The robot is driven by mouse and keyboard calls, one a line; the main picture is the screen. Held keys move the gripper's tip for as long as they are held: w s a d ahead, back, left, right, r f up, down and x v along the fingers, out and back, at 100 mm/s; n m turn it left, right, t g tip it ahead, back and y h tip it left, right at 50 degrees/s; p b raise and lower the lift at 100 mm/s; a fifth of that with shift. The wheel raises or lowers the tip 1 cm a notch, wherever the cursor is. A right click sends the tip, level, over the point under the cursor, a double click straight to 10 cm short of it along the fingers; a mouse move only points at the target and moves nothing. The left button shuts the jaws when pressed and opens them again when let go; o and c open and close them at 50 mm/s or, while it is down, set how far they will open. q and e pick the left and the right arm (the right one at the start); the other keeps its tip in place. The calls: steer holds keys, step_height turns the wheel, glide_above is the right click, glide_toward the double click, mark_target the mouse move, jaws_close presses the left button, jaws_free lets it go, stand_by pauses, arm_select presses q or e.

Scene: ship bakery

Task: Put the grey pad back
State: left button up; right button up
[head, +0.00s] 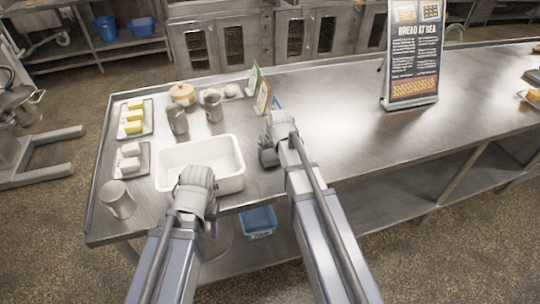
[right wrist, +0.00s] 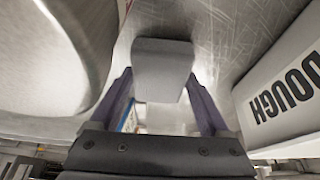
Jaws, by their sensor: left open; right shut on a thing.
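The grey pad (right wrist: 162,68) is between the two dark fingers of my right gripper (right wrist: 163,100) in the right wrist view, and the gripper is shut on it. In the head view my right gripper (head: 268,155) is low over the steel table, just right of the white tub (head: 240,180). The pad cannot be told apart from the gripper there. My left gripper (head: 197,182) is open at the front edge of the tub, its fingers largely hidden by its own wrist.
The tub, marked DOUGH (right wrist: 285,95), is close beside my right gripper. A sign (head: 413,50) stands right. The table (head: 340,125) between is clear.

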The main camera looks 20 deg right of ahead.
steer(key=o, duration=1.2)
steer(key=shift+c, duration=0.2)
steer(key=shift+r, duration=0.1)
steer(key=p+v, duration=1.1)
steer(key=shift+s+r, duration=0.15)
steer(key=shift+r, duration=0.25)
